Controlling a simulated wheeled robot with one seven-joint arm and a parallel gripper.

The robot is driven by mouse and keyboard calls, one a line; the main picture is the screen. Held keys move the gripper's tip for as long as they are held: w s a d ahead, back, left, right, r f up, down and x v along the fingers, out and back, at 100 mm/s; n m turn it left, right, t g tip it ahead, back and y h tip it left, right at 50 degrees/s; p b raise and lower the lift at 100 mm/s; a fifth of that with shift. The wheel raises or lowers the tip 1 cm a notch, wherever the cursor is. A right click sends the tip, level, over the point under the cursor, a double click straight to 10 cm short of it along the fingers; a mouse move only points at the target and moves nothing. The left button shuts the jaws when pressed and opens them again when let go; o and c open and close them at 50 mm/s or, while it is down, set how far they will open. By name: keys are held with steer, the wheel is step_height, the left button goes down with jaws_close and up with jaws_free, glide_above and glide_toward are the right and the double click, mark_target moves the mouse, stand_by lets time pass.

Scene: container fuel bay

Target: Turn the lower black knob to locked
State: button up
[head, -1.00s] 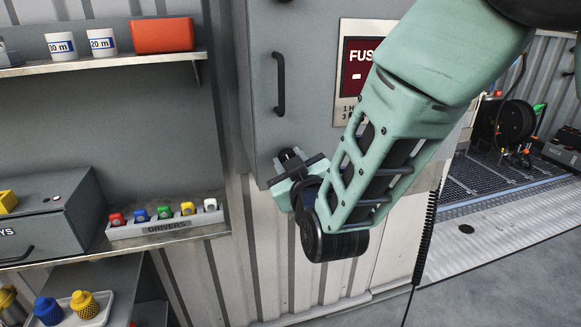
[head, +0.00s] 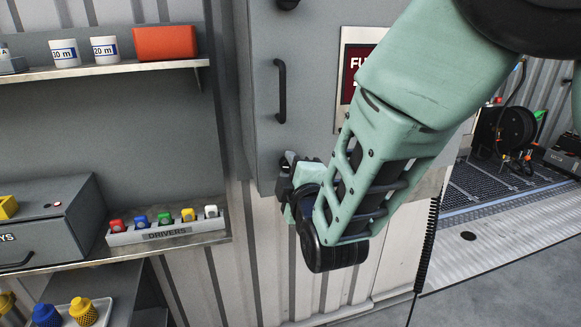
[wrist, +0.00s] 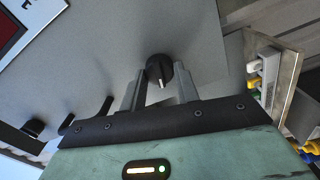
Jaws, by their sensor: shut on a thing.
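The lower black knob (wrist: 159,68) sits on the grey cabinet door near its bottom corner. It has a white pointer mark, which faces towards my gripper's palm in the wrist view. My gripper (wrist: 158,80) is shut on this knob, one finger on each side. In the head view my gripper (head: 291,172) is at the door's lower left corner, and it hides most of the knob. The upper black knob (head: 288,3) is at the top edge of the head view, on the same door (head: 310,100).
A black bar handle (head: 281,91) stands out from the door above my gripper. A red-and-white sign (head: 352,75) is partly behind my arm. Left are shelves with a drivers rack (head: 168,232), an orange box (head: 165,43) and a grey case (head: 50,225).

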steer(key=shift+n+p, duration=0.3)
steer(key=shift+n, duration=1)
steer(key=shift+f, duration=0.1)
steer(key=o, duration=1)
